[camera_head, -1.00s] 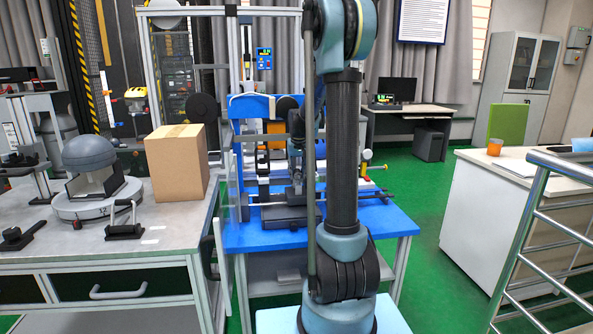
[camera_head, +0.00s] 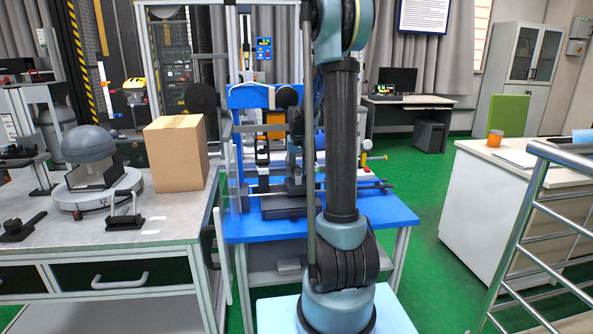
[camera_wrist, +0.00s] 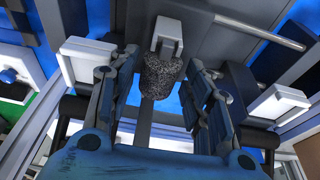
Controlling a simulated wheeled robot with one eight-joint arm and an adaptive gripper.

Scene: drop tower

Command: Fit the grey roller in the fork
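In the wrist view a dark grey speckled roller (camera_wrist: 161,76) lies in the gap between the fingers of my gripper (camera_wrist: 162,82). The fingers are spread, with a visible gap on both sides of the roller, so I see no grip on it. A light grey bracket (camera_wrist: 168,38), which looks like the fork, stands just beyond the roller and overlaps its upper end in the picture. I cannot tell whether the roller is seated in it. In the head view my arm hides most of the gripper and the roller.
The rig stands on a blue table (camera_head: 235,228) with a metal frame and rods. A cardboard box (camera_head: 176,152) and a grey domed device (camera_head: 90,144) stand on the left bench (camera_head: 160,214). A metal railing (camera_head: 535,195) is at the right; green floor (camera_head: 430,200) lies between.

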